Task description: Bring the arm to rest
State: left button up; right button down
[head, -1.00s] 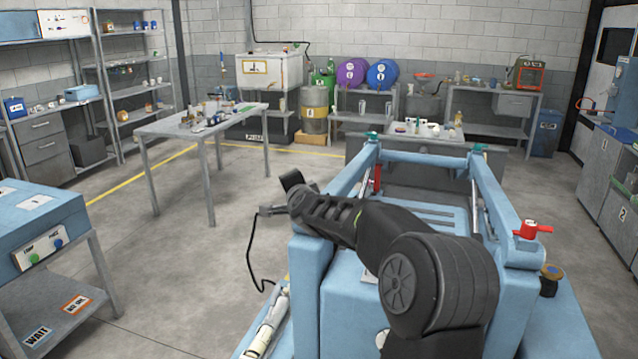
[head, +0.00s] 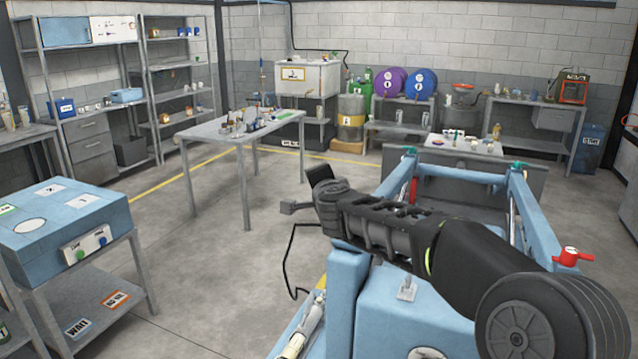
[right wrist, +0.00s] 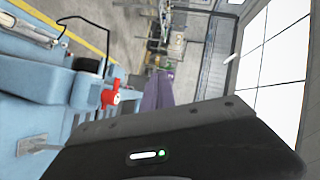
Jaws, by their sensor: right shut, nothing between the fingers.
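My right arm (head: 390,230) comes in from the lower right in the head view and reaches left across the blue frame. The right wrist view shows a black housing (right wrist: 190,145) of mine with a green light, not the fingertips. My left gripper is out of view.
The blue frame (head: 345,285) with a red valve handle (head: 570,257) lies under and beside the arm. A black hose (head: 289,265) hangs by its left side. A worktable (head: 225,128) and a blue control box (head: 60,220) stand left, with clear floor between.

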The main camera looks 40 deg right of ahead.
jog(key=shift+a+r, duration=0.1)
dwell(0.5)
jog(key=a+f+n+g+y+b, duration=0.15)
jog(key=a+f+n, duration=0.25)
jog(key=a+f, duration=0.6)
jog(key=a+f+n+g+y+p, duration=0.1)
jog(key=a+f+n+y, duration=0.3)
jog(key=f, duration=1)
jog(key=a+f+n+g+y+b, duration=0.15)
jog(key=a+f+n, duration=0.25)
jog(key=a+f, duration=0.65)
jog(key=s+a+f+n+g+y, duration=0.1)
jog(key=s+a+f+n+g, duration=0.1)
jog(key=s+a+f, duration=0.35)
jog(key=s+a+f+n+g+y, duration=0.1)
jog(key=s+a+f+y, duration=0.15)
jog(key=s+f, duration=0.6)
jog(key=s+a+f+n+g+b, duration=0.1)
jog(key=s+a+f+g, duration=0.2)
jog(key=s+a+f, duration=0.2)
jog(key=s+a+f+n+g+y+b, duration=0.1)
jog(key=s+a+f, duration=0.4)
jog(key=s+f, duration=0.5)
jog(key=s+n+g, duration=0.1)
jog(key=s, duration=0.2)
jog(key=shift+s+a+g, duration=0.3)
jog(key=shift+a+g, duration=0.1)
jog(key=shift+y, duration=0.25)
